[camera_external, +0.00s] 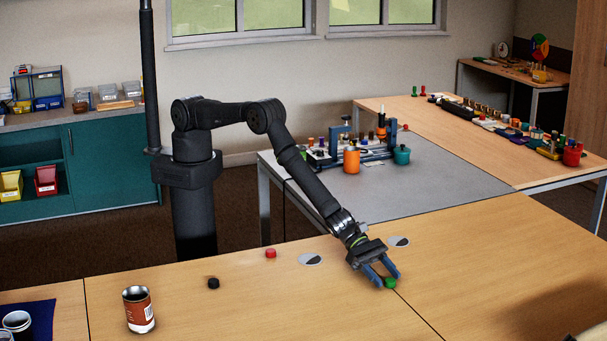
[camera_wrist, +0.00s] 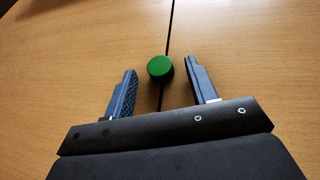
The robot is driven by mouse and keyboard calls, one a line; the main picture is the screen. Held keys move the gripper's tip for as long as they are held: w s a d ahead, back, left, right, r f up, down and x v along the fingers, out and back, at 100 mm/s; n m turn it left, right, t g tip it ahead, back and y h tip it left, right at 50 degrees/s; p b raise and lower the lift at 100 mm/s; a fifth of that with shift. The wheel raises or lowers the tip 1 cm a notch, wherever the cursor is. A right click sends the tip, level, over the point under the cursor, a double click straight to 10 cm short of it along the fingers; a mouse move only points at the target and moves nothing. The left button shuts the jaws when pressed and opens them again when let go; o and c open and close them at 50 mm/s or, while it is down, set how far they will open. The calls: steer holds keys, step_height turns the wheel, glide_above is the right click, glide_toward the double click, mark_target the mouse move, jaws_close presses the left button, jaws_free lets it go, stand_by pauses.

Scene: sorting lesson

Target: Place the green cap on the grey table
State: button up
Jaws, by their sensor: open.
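The green cap (camera_external: 390,283) lies on the wooden table near the seam between two table tops. In the wrist view the green cap (camera_wrist: 160,68) sits over the dark seam, between the lines of the two fingers and near their tips. My gripper (camera_external: 382,276) is open, low over the wood, with its fingers around or just behind the cap. In the wrist view my gripper (camera_wrist: 160,75) shows a gap on both sides of the cap, smaller on the right. The grey table (camera_external: 420,184) stands behind the wooden one.
A black cap (camera_external: 213,283), a red cap (camera_external: 270,253) and a brown-labelled can (camera_external: 138,310) stand left of my gripper. Two round grey-white discs (camera_external: 310,259) lie near the back edge. The grey table holds an orange cup (camera_external: 351,160), a teal pot (camera_external: 402,155) and a blue rack; its front is clear.

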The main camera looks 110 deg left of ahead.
steer(key=shift+w+d, duration=0.1)
steer(key=shift+c, duration=0.4)
steer(key=c, duration=1)
jaws_close()
